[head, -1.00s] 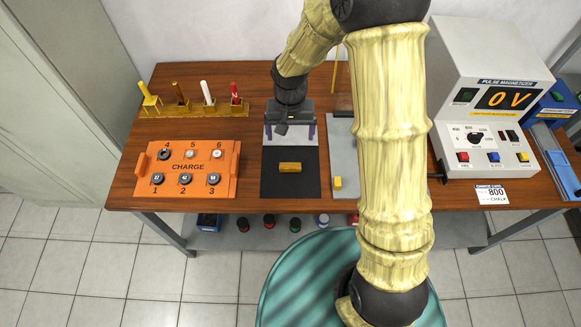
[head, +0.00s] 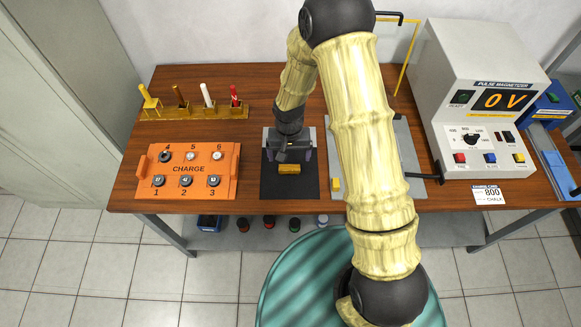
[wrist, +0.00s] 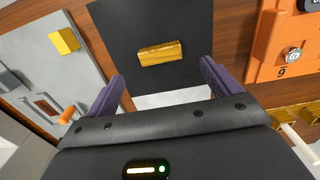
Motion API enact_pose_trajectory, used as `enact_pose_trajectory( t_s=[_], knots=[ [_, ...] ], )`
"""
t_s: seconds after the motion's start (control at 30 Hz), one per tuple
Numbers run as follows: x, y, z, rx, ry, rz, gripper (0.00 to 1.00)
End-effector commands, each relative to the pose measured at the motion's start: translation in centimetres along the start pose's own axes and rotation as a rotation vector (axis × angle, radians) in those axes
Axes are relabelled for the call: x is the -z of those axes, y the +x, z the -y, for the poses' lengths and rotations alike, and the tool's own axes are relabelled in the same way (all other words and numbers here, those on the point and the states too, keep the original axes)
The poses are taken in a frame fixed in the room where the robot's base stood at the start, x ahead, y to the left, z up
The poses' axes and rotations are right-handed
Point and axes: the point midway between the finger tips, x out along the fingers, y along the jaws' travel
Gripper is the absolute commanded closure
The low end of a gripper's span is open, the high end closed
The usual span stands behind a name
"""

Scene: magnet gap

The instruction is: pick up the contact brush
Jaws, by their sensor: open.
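A gold-coloured bar (head: 289,169) lies flat on a black mat (head: 289,189); it is the piece closest to my gripper, and I cannot tell by its looks alone whether it is the contact brush. My gripper (head: 289,156) is open and empty, low over the mat just behind the bar. In the wrist view the bar (wrist: 161,53) lies beyond the two purple fingertips (wrist: 163,78), roughly centred between their lines. The fingers do not appear to touch it. My gripper's body hides part of the pale area behind the mat.
A grey plate (head: 372,135) with a small yellow block (head: 335,184) lies right. A pulse magnetizer (head: 480,100) reading 0 V stands further right.

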Motion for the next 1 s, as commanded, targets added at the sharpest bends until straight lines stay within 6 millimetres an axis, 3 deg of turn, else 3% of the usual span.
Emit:
enact_pose_trajectory(
  t_s=[0.2, 0.67, 1.0],
  knots=[
    [0.0, 2.4, -0.2, -0.001, 0.004, 0.001, 0.11],
    [0.1, 3.0, -0.3, -0.001, 0.008, 0.002, 0.11],
    [0.2, 6.6, -0.2, -0.002, 0.004, 0.003, 0.11]
  ],
)
